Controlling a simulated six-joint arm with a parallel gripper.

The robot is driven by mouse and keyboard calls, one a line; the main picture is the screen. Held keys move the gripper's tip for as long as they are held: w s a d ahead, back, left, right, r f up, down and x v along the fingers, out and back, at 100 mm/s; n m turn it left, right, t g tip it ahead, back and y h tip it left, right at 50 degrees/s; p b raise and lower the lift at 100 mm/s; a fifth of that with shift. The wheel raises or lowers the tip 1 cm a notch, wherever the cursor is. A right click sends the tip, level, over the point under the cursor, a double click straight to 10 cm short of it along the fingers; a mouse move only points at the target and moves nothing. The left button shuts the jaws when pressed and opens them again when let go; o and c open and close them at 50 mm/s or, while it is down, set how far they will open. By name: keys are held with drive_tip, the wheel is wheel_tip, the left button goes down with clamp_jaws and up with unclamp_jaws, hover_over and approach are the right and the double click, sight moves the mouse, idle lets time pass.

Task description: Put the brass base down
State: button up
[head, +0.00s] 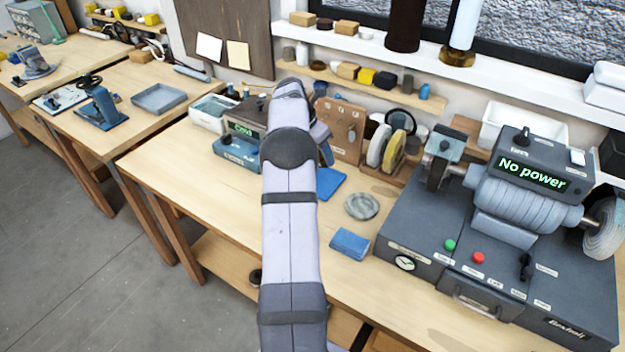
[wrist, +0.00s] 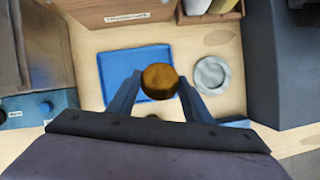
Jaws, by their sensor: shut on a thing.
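The brass base (wrist: 160,76) is a round, brown-gold piece between the two fingertips of my gripper (wrist: 160,84) in the wrist view. My gripper is shut on it. The base appears over the right part of a blue mat (wrist: 118,66); I cannot tell whether it touches the mat. In the head view my own arm hides the gripper and the base, and only part of the blue mat (head: 331,183) shows beside the arm.
A round grey dish (head: 361,205) lies right of the mat, with a blue block (head: 349,244) nearer the front. A dark grey machine reading "No power" (head: 490,250) fills the right side. A wooden board (head: 341,125) stands behind the mat. Left front bench is bare.

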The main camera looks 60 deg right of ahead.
drive_tip(key=shift+w+d+f+n+t, duration=0.15)
drive_tip(key=shift+w+d+n+t, duration=0.2)
drive_tip(key=shift+w+d, duration=0.55)
drive_tip(key=shift+s+d, duration=0.1)
drive_tip(key=shift+f, duration=0.1)
drive_tip(key=p, duration=0.3)
approach(322, 179)
drive_tip(key=shift+x, duration=2.7)
drive_tip(key=shift+s+f, duration=0.1)
drive_tip(key=o, duration=1.5)
drive_tip(key=shift+f, duration=0.1)
drive_tip(key=shift+c, duration=0.2)
